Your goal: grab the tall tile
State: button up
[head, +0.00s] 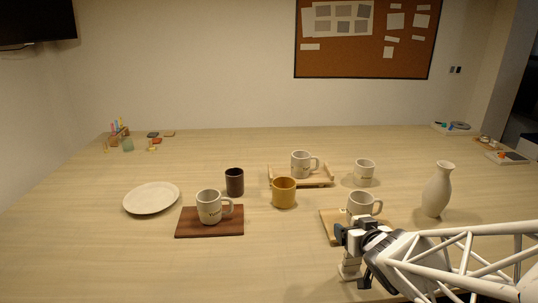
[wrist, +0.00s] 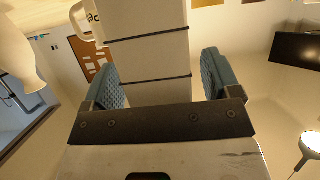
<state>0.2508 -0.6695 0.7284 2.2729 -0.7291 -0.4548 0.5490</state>
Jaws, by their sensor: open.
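The tall tile (wrist: 145,58) is a pale upright piece with thin dark bands across it. In the wrist view it stands between the two blue-padded fingers of my gripper (wrist: 160,70). A gap shows between the tile and the right finger; the left pad is close to the tile's edge. In the head view my gripper (head: 352,238) is at the front right of the table. The white lower part of the tile (head: 349,266) shows just below it, and its upper part is hidden by the gripper. My gripper is open.
A mug (head: 360,205) on a light wooden board (head: 329,226) stands just behind my gripper. A white vase (head: 437,190) stands to the right. Further left are a yellow mug (head: 284,193), a dark cup (head: 234,182), a white plate (head: 151,198) and a mug on a brown board (head: 190,228).

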dwell(0.4)
jog(key=c, duration=1.4)
jog(key=shift+r, duration=0.15)
jog(key=v, duration=0.4)
jog(key=a+v, duration=0.1)
jog(key=v, duration=0.3)
jog(key=a+v, duration=0.1)
jog(key=v, duration=0.3)
jog(key=shift+s+a, duration=0.1)
jog(key=shift+a, duration=0.1)
jog(key=shift+s, duration=0.2)
jog(key=shift+s+a, duration=0.15)
jog(key=shift+s, duration=0.85)
jog(key=shift+s+a, duration=0.15)
jog(key=shift+s, duration=1)
